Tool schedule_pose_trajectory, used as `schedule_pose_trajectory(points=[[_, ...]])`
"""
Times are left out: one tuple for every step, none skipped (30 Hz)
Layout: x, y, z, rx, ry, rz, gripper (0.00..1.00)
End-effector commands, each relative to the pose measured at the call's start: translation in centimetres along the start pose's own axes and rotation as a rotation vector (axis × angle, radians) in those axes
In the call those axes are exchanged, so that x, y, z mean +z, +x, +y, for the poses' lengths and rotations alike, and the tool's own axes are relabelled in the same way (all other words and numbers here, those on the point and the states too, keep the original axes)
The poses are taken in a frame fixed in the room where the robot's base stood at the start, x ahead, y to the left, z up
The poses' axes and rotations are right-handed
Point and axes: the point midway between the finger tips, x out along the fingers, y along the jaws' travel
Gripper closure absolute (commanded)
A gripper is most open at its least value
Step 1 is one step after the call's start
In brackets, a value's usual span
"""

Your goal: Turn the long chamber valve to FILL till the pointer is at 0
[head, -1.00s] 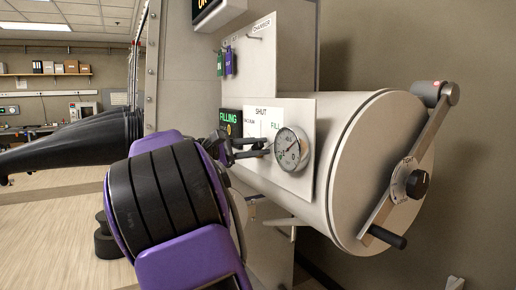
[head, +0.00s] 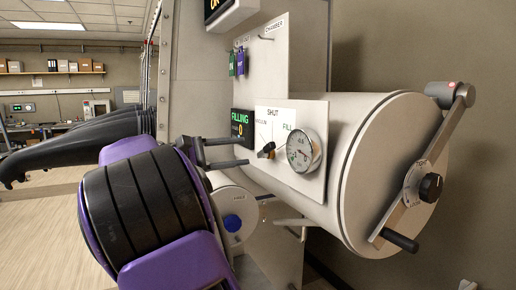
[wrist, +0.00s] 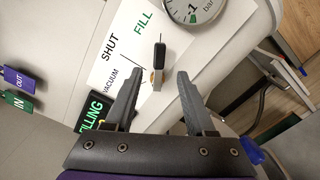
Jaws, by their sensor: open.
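The valve (head: 267,151) is a small black lever on a white label plate, left of the round gauge (head: 303,151) in the head view. In the wrist view the lever (wrist: 159,54) leans towards the green FILL word, away from SHUT and VACUUM. My gripper (head: 247,151) is open and empty, its fingertips just short of the lever. In the wrist view the gripper (wrist: 158,73) has a finger on each side of the lever's base, apart from it. The gauge's needle is too small to read surely.
A black display (head: 242,122) reads FILLING and 0. The large white chamber (head: 385,175) with its long door lever (head: 440,135) stands to the right. Green and purple tags (head: 237,63) hang above. A small round port with a blue knob (head: 233,222) is below.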

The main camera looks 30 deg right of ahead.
Motion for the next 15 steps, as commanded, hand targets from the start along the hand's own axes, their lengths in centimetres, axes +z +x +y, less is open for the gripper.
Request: schedule_pose_trajectory(points=[[-0.1, -1.4, 0.1, 0.002, -0.001, 0.003, 0.45], [-0.1, -2.1, 0.1, 0.002, 0.000, 0.004, 0.45], [0.0, -3.0, 0.1, 0.001, 0.000, 0.003, 0.45], [0.0, -3.6, 0.1, 0.001, 0.000, 0.003, 0.45], [0.0, -4.2, 0.1, 0.001, 0.000, 0.002, 0.45], [0.0, -5.0, 0.1, 0.002, 0.000, 0.002, 0.45], [0.0, -5.4, 0.1, 0.002, 0.000, 0.002, 0.45], [0.0, -5.9, 0.1, 0.001, 0.000, 0.001, 0.45], [0.0, -6.4, 0.1, 0.001, 0.000, 0.000, 0.45], [0.0, -6.7, 0.1, 0.001, -0.001, 0.001, 0.45], [0.0, -7.0, 0.1, 0.000, -0.001, 0.001, 0.45], [0.0, -7.3, 0.0, 0.000, -0.001, 0.001, 0.45], [0.0, -7.5, 0.0, -0.001, 0.000, 0.000, 0.45], [0.0, -7.7, 0.0, -0.001, 0.000, 0.000, 0.45], [0.0, -7.8, 0.0, -0.001, 0.000, 0.000, 0.45]])
